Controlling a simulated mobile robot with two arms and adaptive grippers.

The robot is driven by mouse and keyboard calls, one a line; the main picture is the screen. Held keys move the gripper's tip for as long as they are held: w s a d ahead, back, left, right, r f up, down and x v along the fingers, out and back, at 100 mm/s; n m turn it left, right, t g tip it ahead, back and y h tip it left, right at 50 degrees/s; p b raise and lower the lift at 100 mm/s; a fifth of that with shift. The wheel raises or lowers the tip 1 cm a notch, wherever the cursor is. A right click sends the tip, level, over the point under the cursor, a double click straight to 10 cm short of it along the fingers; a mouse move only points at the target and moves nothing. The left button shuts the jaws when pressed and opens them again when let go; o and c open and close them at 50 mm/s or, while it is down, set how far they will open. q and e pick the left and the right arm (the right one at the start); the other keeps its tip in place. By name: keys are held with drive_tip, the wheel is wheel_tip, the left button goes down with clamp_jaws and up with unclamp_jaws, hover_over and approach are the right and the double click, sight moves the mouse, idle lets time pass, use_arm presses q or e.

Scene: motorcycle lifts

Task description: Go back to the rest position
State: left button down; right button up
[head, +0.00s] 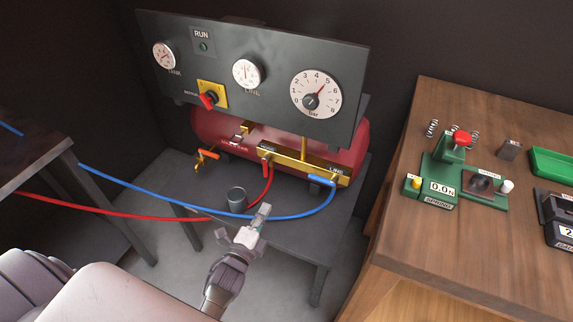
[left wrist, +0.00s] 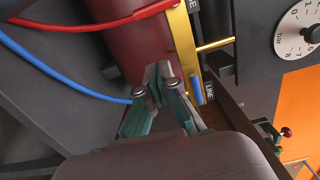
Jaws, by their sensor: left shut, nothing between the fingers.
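My left gripper (head: 262,214) is shut and empty, in front of the compressor stand and just below the blue hose. In the left wrist view its fingertips (left wrist: 157,72) are together, with the red tank (left wrist: 125,45) behind them. My right gripper does not show in either view. The red tank (head: 205,125) lies on a dark stand (head: 285,232), under a black panel (head: 280,75) with gauges, a RUN light and a red switch (head: 208,99).
A blue hose (head: 130,188) and a red hose (head: 130,216) run left from the brass manifold (head: 300,161). The wooden table (head: 410,240) at the right holds a green spring tester (head: 440,185) and a green tray (head: 553,163).

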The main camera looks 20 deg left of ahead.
use_arm(q)
drive_tip(key=s+d+f+n+g, duration=0.2)
drive_tip(key=s+f+n+g, duration=0.35)
drive_tip(key=f, duration=0.75)
drive_tip(key=s+d+f+n+g, duration=0.2)
drive_tip(key=s+f+n+g, duration=0.1)
drive_tip(key=s+f, duration=0.8)
drive_tip(key=s+f+n+g, duration=0.2)
drive_tip(key=s+f, duration=0.3)
drive_tip(key=s, duration=0.3)
drive_tip(key=s+a+f+n+g, duration=0.1)
drive_tip(key=s+f+n+g, duration=0.2)
drive_tip(key=s+f, duration=0.2)
drive_tip(key=s+a+f+n+g, duration=0.1)
drive_tip(key=s+f+n+g, duration=0.1)
drive_tip(key=s, duration=0.9)
wheel_tip(320, 180, down, 3)
drive_tip(key=shift+a+r+g, duration=0.1)
drive_tip(key=shift+a+g, duration=0.1)
drive_tip(key=shift+g, duration=0.55)
